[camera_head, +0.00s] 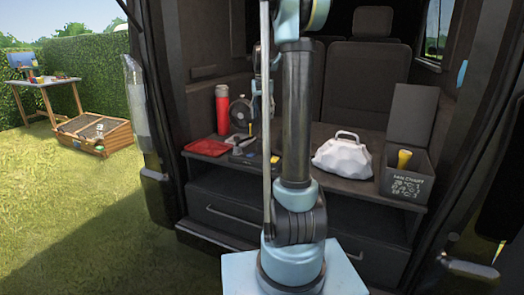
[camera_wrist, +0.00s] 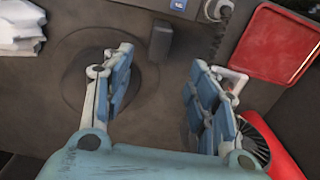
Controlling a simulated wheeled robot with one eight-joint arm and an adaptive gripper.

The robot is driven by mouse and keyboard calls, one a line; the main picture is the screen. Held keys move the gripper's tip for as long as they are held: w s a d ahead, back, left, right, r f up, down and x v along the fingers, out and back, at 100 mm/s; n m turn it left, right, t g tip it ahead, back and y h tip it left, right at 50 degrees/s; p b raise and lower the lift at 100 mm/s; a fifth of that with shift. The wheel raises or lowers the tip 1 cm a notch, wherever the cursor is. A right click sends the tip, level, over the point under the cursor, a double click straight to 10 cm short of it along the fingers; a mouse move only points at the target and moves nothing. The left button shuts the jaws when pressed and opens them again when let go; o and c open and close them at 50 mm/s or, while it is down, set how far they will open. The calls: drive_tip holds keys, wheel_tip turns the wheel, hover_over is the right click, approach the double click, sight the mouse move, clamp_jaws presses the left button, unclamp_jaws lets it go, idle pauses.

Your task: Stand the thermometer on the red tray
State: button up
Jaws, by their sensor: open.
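The red tray (camera_head: 207,147) lies flat and empty at the left of the van's dark shelf. In the wrist view the red tray (camera_wrist: 277,43) is at the upper right, beyond my right finger. I cannot identify the thermometer for certain. A dark device with a small blue display (camera_wrist: 180,4) is cut off by the top edge, with a coiled cable beside it. A dark upright block (camera_wrist: 160,41) stands just below it. My gripper (camera_wrist: 160,68) is open and empty above the shelf. In the head view it is mostly hidden behind my arm.
A red flask (camera_head: 222,108) and a black fan (camera_head: 240,112) stand behind the tray. Small dark items (camera_head: 243,147) lie to its right. A white faceted case (camera_head: 342,153) and a grey box (camera_head: 405,177) holding a yellow item (camera_head: 404,158) are further right.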

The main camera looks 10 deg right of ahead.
sight(263, 147)
drive_tip(key=f, duration=1.7)
drive_tip(key=shift+w+d+f, duration=0.1)
drive_tip(key=shift+w+f, duration=0.1)
drive_tip(key=shift+f, duration=0.05)
clamp_jaws()
drive_tip(key=shift+r, duration=0.1)
